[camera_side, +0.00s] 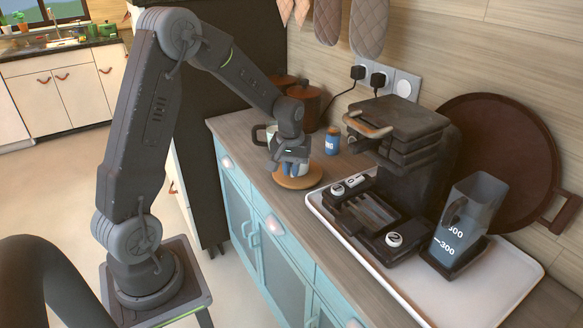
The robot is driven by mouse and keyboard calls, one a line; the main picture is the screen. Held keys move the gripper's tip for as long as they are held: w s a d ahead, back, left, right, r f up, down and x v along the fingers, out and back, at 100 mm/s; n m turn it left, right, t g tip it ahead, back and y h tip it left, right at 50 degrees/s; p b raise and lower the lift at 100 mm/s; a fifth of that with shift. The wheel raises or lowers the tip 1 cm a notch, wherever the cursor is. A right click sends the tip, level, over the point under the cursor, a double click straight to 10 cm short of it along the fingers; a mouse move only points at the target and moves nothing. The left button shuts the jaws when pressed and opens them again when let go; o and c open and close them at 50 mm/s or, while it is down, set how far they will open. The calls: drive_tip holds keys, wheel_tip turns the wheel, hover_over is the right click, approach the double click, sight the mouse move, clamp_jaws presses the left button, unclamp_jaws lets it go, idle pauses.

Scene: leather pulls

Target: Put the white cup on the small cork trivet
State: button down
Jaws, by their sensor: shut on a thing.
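My gripper (294,165) points down over the round cork trivet (313,180), which lies on the wooden counter near its front edge. The gripper is shut on the small white cup (304,169), which is mostly hidden behind the fingers. The cup looks upright and is over the trivet's middle. I cannot tell whether its base touches the cork or hangs just above it.
Behind the gripper stand a pale mug (271,134) with a dark handle and a small blue jar (332,141). To the right, a white tray (490,300) holds a dark coffee machine (400,150) and a clear jug (466,222). Brown pots (305,100) stand at the back.

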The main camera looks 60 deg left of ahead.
drive_tip(key=c, duration=1.6)
unclamp_jaws()
drive_tip(key=shift+f, duration=0.15)
drive_tip(key=o, duration=0.5)
drive_tip(key=shift+c, duration=0.2)
wheel_tip(320, 180, up, 11)
drive_tip(key=s+d+r+m+t, duration=0.2)
drive_tip(key=s+d+r+m, duration=0.2)
drive_tip(key=s+d+r, duration=0.5)
drive_tip(key=s+d+f+m+t, duration=0.2)
drive_tip(key=s+d+m, duration=0.3)
drive_tip(key=s+d, duration=0.4)
drive_tip(key=shift+s+d+f+t+h, duration=0.3)
drive_tip(key=shift+s+d+t+h, duration=0.1)
drive_tip(key=shift+s, duration=0.5)
